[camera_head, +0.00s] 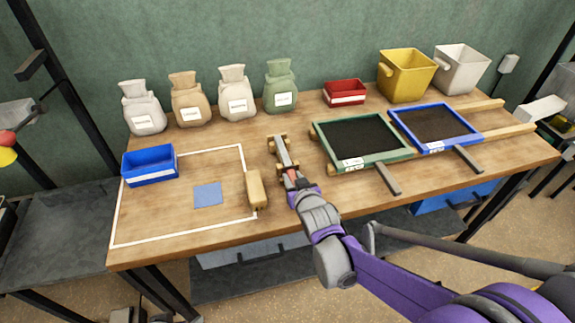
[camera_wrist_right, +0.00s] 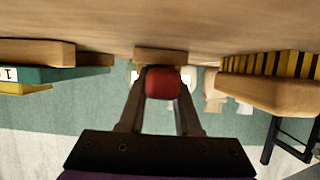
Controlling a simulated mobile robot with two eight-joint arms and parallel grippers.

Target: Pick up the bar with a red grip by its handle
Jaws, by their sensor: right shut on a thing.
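The bar (camera_head: 281,150) is a grey metal strip lying on small wooden rests on the table, left of the green-framed tray in the head view. Its red grip (camera_head: 292,174) is at the near end. My right gripper (camera_head: 294,181) is at that end, with its fingers on either side of the grip. In the right wrist view the red grip (camera_wrist_right: 163,83) sits between the two fingertips of the right gripper (camera_wrist_right: 162,88), which is shut on it. The rest of the bar is hidden behind the grip there. My left gripper is not in view.
A wooden block (camera_head: 256,190) stands just left of my right gripper. A green-framed tray (camera_head: 361,168) and a blue-framed tray (camera_head: 436,145) lie to the right. Several sacks (camera_head: 238,95) line the back. A blue bin (camera_head: 150,166) stands left; the white-outlined area is mostly clear.

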